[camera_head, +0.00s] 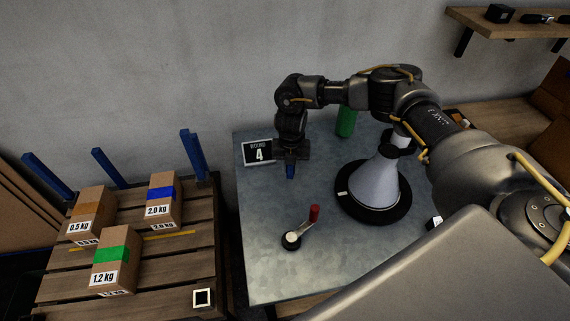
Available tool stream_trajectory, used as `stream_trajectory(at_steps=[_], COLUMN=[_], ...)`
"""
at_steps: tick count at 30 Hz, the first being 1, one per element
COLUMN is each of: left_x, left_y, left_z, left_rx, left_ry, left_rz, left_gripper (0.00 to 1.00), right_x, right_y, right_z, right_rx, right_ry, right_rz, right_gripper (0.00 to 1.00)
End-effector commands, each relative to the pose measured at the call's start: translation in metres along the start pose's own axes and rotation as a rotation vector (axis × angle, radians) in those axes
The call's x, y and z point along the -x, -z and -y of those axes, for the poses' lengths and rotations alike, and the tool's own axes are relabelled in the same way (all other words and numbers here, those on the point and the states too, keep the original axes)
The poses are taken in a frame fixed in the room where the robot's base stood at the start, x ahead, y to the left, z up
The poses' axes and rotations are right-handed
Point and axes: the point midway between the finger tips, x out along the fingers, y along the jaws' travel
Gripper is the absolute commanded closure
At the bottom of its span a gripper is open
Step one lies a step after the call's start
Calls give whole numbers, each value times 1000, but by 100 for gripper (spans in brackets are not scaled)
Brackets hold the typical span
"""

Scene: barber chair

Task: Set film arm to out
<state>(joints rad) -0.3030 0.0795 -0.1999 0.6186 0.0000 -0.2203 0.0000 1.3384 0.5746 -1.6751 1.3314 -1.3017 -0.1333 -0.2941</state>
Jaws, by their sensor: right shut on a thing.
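My right arm comes in from the right and reaches across above the grey metal table (265,255). My right gripper (290,166) points down near the table's back left and is shut on a small blue thing (291,172), of which only the lower end shows. A short crank-like arm (304,230) with a red upright knob (314,213) and a round pale hub (292,238) is on the table, in front of the gripper and apart from it. I cannot tell whether this is the film arm. My left gripper is out of view.
A pale cone (375,183) stands on a black round base (374,212) right of the crank. Weight-marked boxes (117,260) sit on a pallet (160,275) at left. The table's front left is clear.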

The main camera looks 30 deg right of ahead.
Motion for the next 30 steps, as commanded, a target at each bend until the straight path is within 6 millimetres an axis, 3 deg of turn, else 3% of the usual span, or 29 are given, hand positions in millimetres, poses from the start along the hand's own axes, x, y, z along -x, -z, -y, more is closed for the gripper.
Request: stream_trajectory(at_steps=[12,13,17,26,30], left_x=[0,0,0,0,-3], left_y=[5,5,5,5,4], left_z=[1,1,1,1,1], left_rx=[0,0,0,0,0], left_ry=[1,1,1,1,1], left_rz=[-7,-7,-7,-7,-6], left_gripper=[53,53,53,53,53], right_x=[2,2,1,2,14], right_y=[-2,-2,-2,-1,-2], right_z=[-3,-3,-2,-1,-2], right_rx=[-14,-14,-13,-12,-10], right_ry=[-6,-6,-4,-3,-4], right_rz=[6,6,5,3,4], right_gripper=[100,71,54,53,53])
